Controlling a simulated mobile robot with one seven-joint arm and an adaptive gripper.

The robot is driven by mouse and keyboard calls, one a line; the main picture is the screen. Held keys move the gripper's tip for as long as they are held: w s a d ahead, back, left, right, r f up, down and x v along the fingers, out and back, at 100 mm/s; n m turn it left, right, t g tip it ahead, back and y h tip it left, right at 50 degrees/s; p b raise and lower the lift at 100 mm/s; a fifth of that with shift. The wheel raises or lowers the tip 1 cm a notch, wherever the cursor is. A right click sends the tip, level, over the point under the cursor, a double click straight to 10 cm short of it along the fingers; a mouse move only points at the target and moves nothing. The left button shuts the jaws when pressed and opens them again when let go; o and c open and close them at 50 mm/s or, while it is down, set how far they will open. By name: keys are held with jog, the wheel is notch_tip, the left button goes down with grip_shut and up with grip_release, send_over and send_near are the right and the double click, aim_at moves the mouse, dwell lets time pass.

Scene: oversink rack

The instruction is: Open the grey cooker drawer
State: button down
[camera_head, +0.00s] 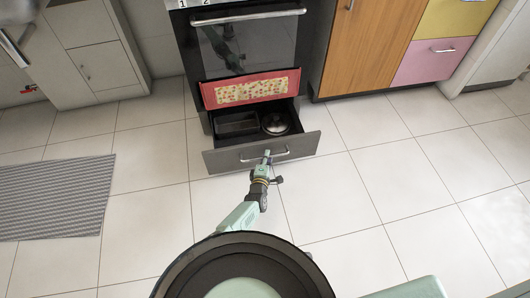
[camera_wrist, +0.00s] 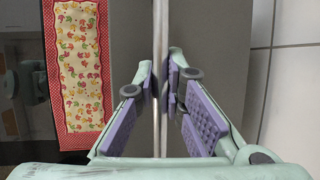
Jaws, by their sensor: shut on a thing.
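The grey cooker drawer (camera_head: 224,160) is below the oven and stands pulled out, with its inside showing. A dark rectangular pan (camera_head: 237,124) and a round lidded pot (camera_head: 275,124) are in it. Its bar handle (camera_head: 281,153) is on the front panel. My gripper (camera_head: 267,157) is at the handle. In the wrist view, the handle bar (camera_wrist: 160,40) runs between the purple finger pads of my gripper (camera_wrist: 163,95), and the grey drawer front (camera_wrist: 215,50) is behind it. The gripper is shut on the handle.
A red patterned towel (camera_head: 251,91) hangs on the oven front (camera_head: 245,50), above the drawer. A grey striped mat (camera_head: 55,197) lies on the tiled floor at left. A wooden cabinet door (camera_head: 363,45) and a pink drawer (camera_head: 425,62) are at right. The floor around the drawer is clear.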

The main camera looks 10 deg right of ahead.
jog(key=s+p, duration=0.4)
jog(key=s, duration=0.3)
jog(key=shift+s, duration=0.15)
jog(key=c, duration=1.7)
grip_release()
jog(key=shift+o, duration=0.2)
jog(key=v, duration=0.7)
jog(key=shift+s, duration=0.25)
jog(key=shift+r, duration=0.1)
